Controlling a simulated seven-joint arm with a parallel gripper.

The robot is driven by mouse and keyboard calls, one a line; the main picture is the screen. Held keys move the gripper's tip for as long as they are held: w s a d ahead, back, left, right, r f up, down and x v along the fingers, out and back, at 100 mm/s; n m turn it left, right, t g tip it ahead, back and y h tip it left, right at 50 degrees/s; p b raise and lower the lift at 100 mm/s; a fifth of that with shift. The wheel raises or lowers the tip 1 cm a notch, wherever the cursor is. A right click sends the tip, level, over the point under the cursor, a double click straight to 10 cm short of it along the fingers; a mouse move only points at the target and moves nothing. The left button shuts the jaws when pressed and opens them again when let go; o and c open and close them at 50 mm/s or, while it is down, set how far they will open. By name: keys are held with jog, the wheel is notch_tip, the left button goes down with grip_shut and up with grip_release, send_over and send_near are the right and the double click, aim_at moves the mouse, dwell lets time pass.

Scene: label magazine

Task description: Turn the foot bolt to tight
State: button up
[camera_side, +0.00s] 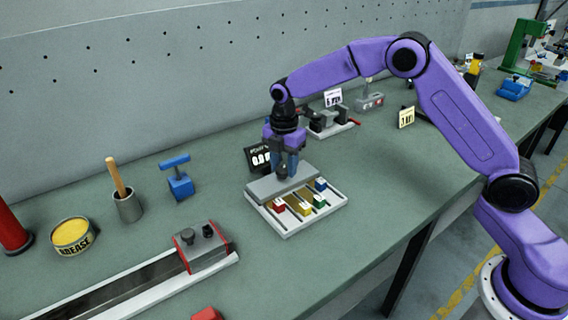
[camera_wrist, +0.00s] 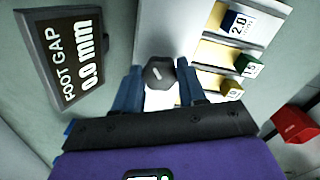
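The foot bolt is a dark faceted knob with a pale mark on top (camera_wrist: 159,72), standing on the grey plate (camera_wrist: 165,25) of the label magazine. In the side view the bolt (camera_side: 283,171) is mostly hidden below my gripper (camera_side: 285,168). The wrist view shows the blue fingers of my gripper (camera_wrist: 159,80) on both sides of the bolt, apparently touching it. A black display (camera_wrist: 75,55) beside the plate reads "FOOT GAP 0.0 mm". The display (camera_side: 259,159) stands behind the plate in the side view.
The white tray (camera_side: 288,231) holds small coloured label blocks, including a blue one (camera_side: 320,184) and a green one (camera_side: 319,201). A blue clamp-like tool (camera_side: 180,182), a grease tin (camera_side: 72,236) and a rail with a red-sided block (camera_side: 203,247) stand left. The bench right of the tray is clear.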

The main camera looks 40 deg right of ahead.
jog(key=shift+m, duration=0.3)
jog(key=m, duration=0.5)
jog(key=shift+s, duration=0.1)
jog(key=m, duration=0.5)
jog(key=shift+r+m, duration=0.1)
jog(key=shift+m, duration=0.3)
jog(key=m, duration=0.5)
jog(key=shift+s+a, duration=0.1)
jog(key=m, duration=0.6)
jog(key=shift+m, duration=0.3)
jog(key=o, duration=1.1)
